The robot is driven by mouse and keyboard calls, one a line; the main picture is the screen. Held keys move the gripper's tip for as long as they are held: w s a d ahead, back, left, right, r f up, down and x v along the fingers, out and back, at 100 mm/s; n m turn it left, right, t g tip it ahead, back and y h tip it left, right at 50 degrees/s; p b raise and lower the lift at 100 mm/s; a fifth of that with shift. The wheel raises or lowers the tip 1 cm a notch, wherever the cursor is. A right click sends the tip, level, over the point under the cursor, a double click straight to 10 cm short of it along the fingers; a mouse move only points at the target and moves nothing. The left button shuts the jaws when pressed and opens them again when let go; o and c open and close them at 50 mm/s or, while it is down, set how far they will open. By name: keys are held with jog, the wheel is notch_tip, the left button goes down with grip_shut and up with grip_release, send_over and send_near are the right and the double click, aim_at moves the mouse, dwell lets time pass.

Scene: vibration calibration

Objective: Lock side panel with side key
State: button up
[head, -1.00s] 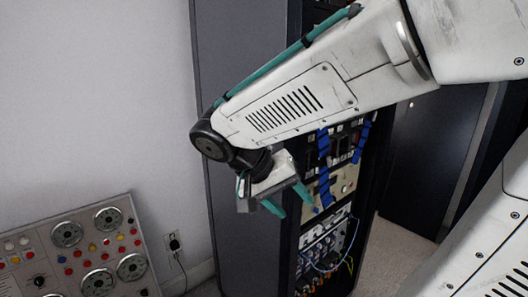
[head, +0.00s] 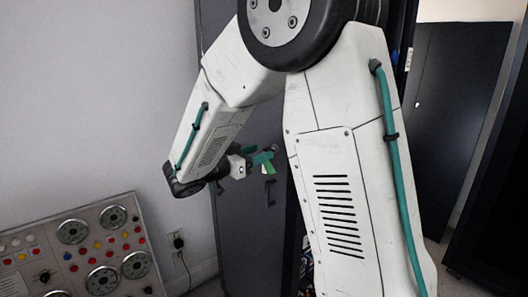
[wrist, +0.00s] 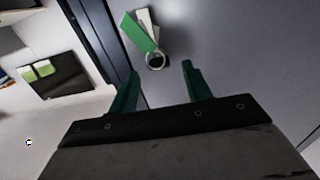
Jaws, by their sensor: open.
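The side key shows in the wrist view as a round metal lock or ring (wrist: 155,60) with a green and white tag-like part (wrist: 141,30) on the grey side panel (wrist: 215,35). My gripper (wrist: 160,82) is open, its two green fingers apart and the round part just beyond and between the tips. No contact shows. In the head view, my gripper (head: 260,159) is beside the side panel (head: 235,235), close to a bright green piece (head: 269,167) that looks like the key. Whether the key sits fully in the lock cannot be told.
A dark handle (head: 270,192) is on the panel below my gripper. A control board (head: 85,255) with dials and buttons stands at lower left. My arm hides most of the rack front. A dark cabinet (head: 460,115) stands at right.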

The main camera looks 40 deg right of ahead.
jog(key=shift+d, duration=1.4)
jog(key=c, duration=1)
